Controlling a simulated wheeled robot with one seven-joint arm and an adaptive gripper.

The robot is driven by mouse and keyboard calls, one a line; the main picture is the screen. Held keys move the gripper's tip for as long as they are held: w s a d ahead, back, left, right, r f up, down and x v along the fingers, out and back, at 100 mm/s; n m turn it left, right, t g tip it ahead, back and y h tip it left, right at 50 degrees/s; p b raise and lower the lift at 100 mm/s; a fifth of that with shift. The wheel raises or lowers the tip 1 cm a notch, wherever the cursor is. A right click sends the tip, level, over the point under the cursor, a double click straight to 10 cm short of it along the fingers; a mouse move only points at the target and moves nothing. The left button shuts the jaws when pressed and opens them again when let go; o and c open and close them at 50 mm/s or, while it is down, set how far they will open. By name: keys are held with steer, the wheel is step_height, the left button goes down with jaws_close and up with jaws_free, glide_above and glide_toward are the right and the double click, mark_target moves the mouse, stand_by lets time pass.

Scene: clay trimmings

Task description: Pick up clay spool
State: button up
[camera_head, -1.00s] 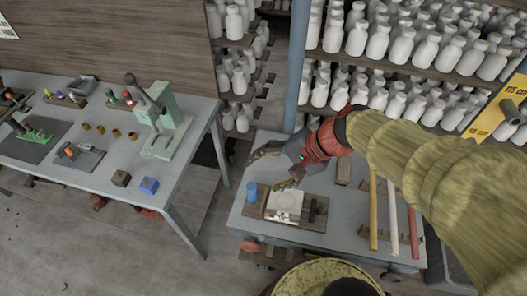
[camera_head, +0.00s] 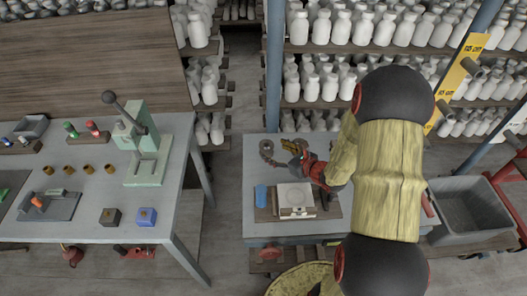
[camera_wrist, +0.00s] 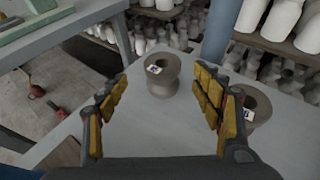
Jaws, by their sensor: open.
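My gripper (camera_head: 290,147) is open over the back of the small grey table (camera_head: 256,222), its yellow-padded fingers spread apart. In the wrist view, a grey-brown clay spool (camera_wrist: 162,77) with a central hole and a small white label stands upright on the table, ahead of and between the fingers (camera_wrist: 158,98), with nothing gripped. A second similar spool (camera_wrist: 259,108) with a label stands to the right, partly hidden behind the right finger. In the head view, brownish shapes (camera_head: 267,150) beside the gripper look like the spools, partly covered by it.
A board with a white scale (camera_head: 295,198) and a blue cylinder (camera_head: 261,196) lie in front of the gripper. Shelves of white bottles (camera_head: 340,75) and a blue-grey post (camera_wrist: 215,35) stand behind. A grey bin (camera_head: 470,207) is at right; a workbench (camera_head: 90,215) at left.

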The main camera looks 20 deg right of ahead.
mark_target(268, 146)
steer(key=b+x, duration=0.2)
steer(key=x, duration=0.5)
steer(key=shift+w+d+r, duration=0.15)
steer(key=shift+c, duration=0.5)
steer(key=shift+r, duration=0.1)
steer(key=c, duration=1.4)
